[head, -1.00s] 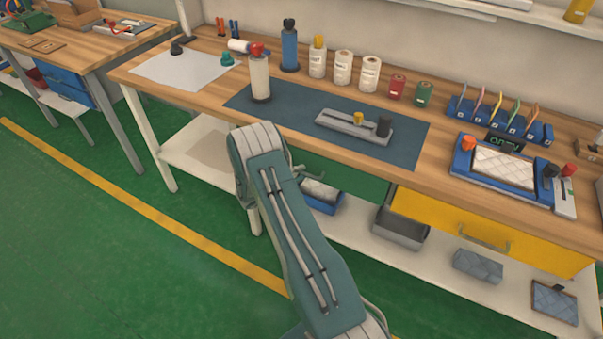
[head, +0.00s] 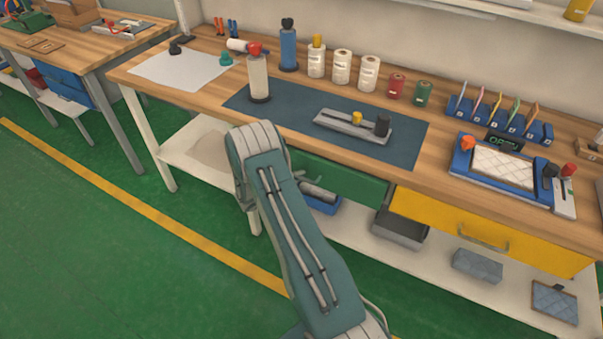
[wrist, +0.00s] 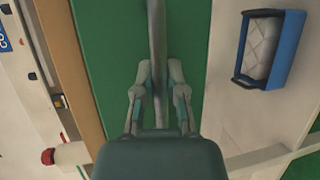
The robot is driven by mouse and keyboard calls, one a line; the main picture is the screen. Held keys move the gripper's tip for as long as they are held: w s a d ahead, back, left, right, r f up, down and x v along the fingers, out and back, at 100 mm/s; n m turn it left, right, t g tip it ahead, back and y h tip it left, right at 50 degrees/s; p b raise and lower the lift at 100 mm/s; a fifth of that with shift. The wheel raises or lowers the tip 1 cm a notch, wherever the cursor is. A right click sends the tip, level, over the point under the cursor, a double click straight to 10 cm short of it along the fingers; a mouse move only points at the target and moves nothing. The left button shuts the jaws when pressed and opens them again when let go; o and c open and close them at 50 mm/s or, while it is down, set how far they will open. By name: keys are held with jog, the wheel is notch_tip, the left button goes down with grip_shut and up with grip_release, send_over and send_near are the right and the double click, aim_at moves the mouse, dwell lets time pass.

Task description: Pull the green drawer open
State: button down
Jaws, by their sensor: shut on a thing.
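The green drawer (head: 350,184) is under the worktop, left of the yellow drawer. Its front shows in the wrist view as a green panel (wrist: 108,60). A grey bar handle (wrist: 157,32) runs across that panel. My gripper (wrist: 160,72) has its two fingers on either side of the handle, shut on it. In the head view my arm hides the left part of the drawer, and the grip itself is mostly hidden. I cannot tell whether the drawer stands slightly out.
A yellow drawer (head: 495,238) is to the right. A blue bin with a pale quilted pad (wrist: 263,48) sits on the lower shelf below the green drawer. A grey bin (head: 400,232) is beside it. The green floor in front is clear.

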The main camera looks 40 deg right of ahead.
jog(key=s+a, duration=0.5)
jog(key=a, duration=0.7)
jog(key=s+a, duration=0.5)
jog(key=a, duration=0.8)
jog(key=shift+s+a+f, duration=0.1)
jog(key=c, duration=0.7)
grip_release()
jog(key=a, duration=0.4)
jog(key=a+r, duration=0.1)
jog(key=a, duration=0.3)
jog(key=a+r, duration=0.1)
jog(key=a, duration=0.3)
jog(key=shift+r, duration=0.1)
jog(key=shift+d, duration=0.1)
